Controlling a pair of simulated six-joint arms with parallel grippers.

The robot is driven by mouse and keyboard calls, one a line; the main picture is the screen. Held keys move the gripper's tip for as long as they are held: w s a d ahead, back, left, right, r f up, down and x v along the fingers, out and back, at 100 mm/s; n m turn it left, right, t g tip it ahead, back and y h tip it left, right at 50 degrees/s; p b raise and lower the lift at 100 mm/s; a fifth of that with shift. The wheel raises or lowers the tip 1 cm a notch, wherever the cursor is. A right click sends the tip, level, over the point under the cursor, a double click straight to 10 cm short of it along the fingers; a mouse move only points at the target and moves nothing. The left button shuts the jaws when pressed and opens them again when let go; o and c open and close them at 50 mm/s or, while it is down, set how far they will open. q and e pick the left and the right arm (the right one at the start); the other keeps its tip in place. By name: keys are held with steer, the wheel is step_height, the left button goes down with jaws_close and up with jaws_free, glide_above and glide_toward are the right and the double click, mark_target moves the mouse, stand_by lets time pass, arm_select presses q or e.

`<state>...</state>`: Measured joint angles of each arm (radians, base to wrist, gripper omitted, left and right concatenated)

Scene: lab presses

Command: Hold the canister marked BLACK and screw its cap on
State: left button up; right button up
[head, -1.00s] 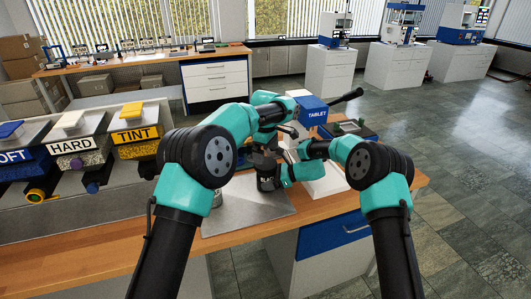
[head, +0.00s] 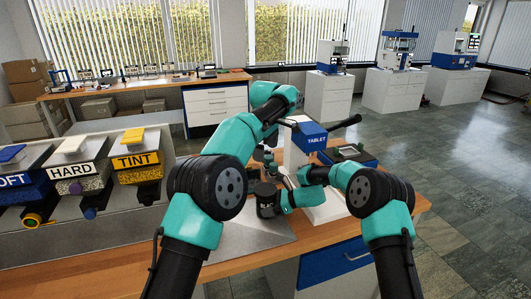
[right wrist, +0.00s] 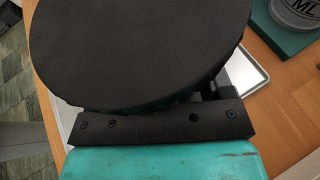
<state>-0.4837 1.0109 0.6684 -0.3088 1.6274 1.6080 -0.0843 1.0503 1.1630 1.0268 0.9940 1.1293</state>
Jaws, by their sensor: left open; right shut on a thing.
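A dark canister (head: 266,203) stands upright over the grey mat on the bench in the head view. My right gripper (head: 277,202) reaches it from the right and is shut on it. In the right wrist view a large flat black disc (right wrist: 140,45), which looks like the canister's capped top, fills the upper middle and hides the fingers. I cannot read any BLACK marking. My left gripper (head: 265,162) is above the canister, open, apart from its top and pointing down; its fingers are small and dark.
A white press with a blue TABLET sign (head: 316,140) stands just behind the grippers. Hoppers marked HARD (head: 75,188) and TINT (head: 134,162) stand at left. The grey mat (head: 240,240) is bare in front. A cup marked ML (right wrist: 298,12) shows in the right wrist view.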

steer(key=o, duration=1.7)
steer(key=v, duration=1.7)
steer(key=shift+d+r, duration=0.1)
steer(key=shift+d, duration=0.1)
steer(key=shift+s, duration=0.1)
